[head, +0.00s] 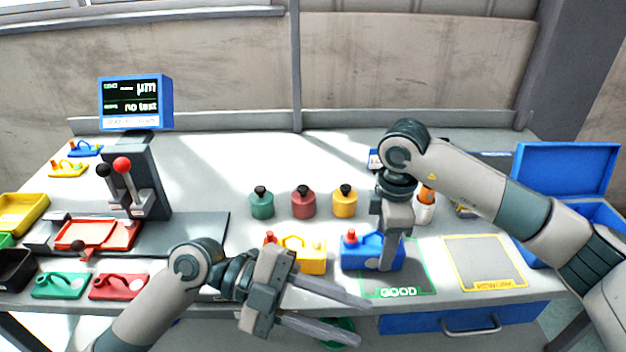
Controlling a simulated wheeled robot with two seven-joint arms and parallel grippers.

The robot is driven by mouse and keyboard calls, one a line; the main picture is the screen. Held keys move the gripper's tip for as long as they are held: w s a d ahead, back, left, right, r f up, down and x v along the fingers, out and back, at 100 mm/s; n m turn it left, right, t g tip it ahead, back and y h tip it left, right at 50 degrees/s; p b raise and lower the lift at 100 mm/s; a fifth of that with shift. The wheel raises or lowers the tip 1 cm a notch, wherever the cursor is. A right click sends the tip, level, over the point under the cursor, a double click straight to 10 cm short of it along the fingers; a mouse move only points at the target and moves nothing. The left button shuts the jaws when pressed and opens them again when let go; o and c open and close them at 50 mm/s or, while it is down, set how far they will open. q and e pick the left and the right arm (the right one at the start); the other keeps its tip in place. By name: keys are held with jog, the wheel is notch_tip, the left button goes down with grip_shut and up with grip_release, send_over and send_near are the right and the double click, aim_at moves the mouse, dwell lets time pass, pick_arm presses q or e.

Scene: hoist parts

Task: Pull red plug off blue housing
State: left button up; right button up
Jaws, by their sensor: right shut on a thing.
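The blue housing (358,256) stands upright at the front of the table, by the left edge of the green GOOD area. A small orange-red plug (351,236) shows on top of its left end. My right gripper (389,262) comes down from above and is shut on the right part of the blue housing; its fingers hide that end. My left gripper (366,324) is open and empty in front of the table's front edge, its fingers pointing right, below and apart from the housing.
Green (262,205), dark red (303,204) and yellow (345,204) containers stand behind. A yellow-outlined area (484,262) and blue box (565,170) lie right. A lever press (140,185) stands left.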

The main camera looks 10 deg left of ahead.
pick_arm(q)
jog(key=w+a+r+n+y, duration=0.1)
jog(key=w+a+r, duration=0.25)
jog(key=r, duration=0.25)
jog(key=w+a+r+n+t+y, duration=0.1)
jog(key=w+a+r+n, duration=0.1)
jog(key=w+r, duration=0.25)
jog(key=w+a+r+n+y, duration=0.1)
jog(key=w+a+r+y, duration=0.15)
jog(key=r, duration=0.35)
jog(key=n+t+y, duration=0.1)
jog(key=n+y, duration=0.4)
jog(key=n, duration=0.1)
send_near(351, 230)
jog(key=shift+s+v, duration=0.1)
jog(key=shift+v, duration=0.85)
jog(key=shift+s+v, duration=0.15)
jog(key=shift+v, duration=0.75)
jog(key=shift+d, duration=0.2)
jog(key=shift+x, duration=5.9)
jog(key=shift+w+a, duration=0.1)
jog(key=shift+w, duration=0.1)
grip_shut()
